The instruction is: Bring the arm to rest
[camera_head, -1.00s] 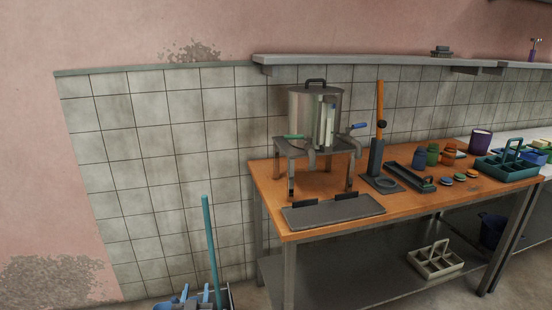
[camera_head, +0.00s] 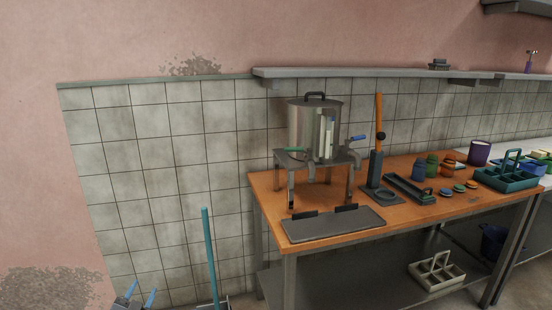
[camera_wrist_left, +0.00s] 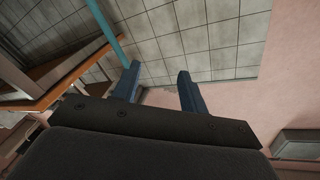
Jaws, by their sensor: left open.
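My left gripper (camera_head: 139,293) shows at the bottom left edge of the head view, with two blue fingers pointing up. Its wrist and arm are cut off by the frame. In the left wrist view, the two dark blue fingers (camera_wrist_left: 159,80) stand well apart with nothing between them, so it is open and empty. It is away from the table, in front of the tiled wall. My right gripper is not in view.
A teal pole (camera_head: 210,255) stands right of my left gripper. The orange-topped table (camera_head: 410,212) holds a steel pot (camera_head: 301,122) on a stand, a grey mat (camera_head: 333,225), an orange-handled lever press (camera_head: 379,125), jars and a teal caddy (camera_head: 508,180). A beige caddy (camera_head: 436,282) sits below.

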